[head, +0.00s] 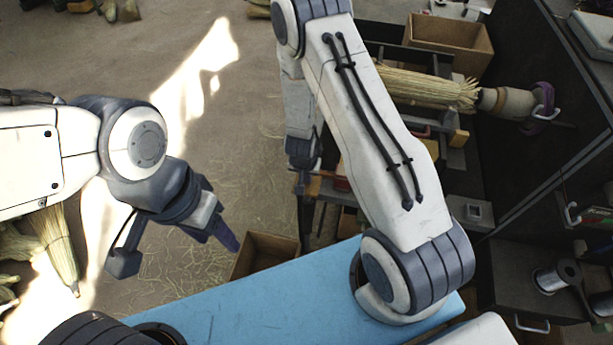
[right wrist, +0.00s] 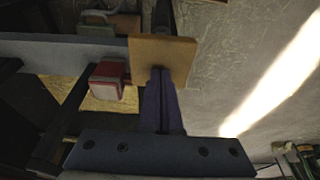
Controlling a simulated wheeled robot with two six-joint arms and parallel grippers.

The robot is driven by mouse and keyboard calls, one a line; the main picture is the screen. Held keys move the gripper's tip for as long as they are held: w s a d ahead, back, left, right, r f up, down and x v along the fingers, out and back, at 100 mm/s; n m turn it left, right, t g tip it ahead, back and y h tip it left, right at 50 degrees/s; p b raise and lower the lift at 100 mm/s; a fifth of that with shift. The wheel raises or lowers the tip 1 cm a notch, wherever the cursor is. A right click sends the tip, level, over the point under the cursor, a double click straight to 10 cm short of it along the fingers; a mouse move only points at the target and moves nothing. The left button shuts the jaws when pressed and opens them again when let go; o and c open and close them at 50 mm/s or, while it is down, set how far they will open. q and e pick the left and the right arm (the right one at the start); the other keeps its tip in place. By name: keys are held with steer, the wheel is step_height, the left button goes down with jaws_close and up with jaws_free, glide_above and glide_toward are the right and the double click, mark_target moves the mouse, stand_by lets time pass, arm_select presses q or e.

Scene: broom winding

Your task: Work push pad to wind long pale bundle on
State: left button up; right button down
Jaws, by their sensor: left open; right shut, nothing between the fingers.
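The long pale straw bundle (head: 425,88) lies sideways in the machine at the upper right of the head view; its right end meets a tan rounded holder (head: 505,102). A flat tan square pad (right wrist: 163,58), which looks like the push pad, is in the right wrist view. My right gripper (right wrist: 161,76) is shut and empty, its fingertips at the pad's lower edge; I cannot tell whether they touch. In the head view my right arm hides part of the machine. My left gripper (head: 228,243) is open and empty over the floor, far from the bundle.
A red block (right wrist: 108,82) sits left of my right fingers beside a grey bar (right wrist: 60,52). A blue surface (head: 250,300) lies in front, with an open box (head: 265,257) beyond it. A cardboard box (head: 450,42) stands behind the bundle. Straw litters the open floor at left.

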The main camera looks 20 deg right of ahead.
steer(key=shift+s+f+b, duration=0.1)
steer(key=shift+f+b, duration=1.05)
steer(key=shift+f, duration=0.4)
steer(key=shift+r, duration=0.15)
step_height(320, 180, up, 9)
steer(key=p, duration=0.9)
steer(key=shift+r+p, duration=0.2)
steer(key=shift+p, duration=0.2)
steer(key=shift+f, duration=0.1)
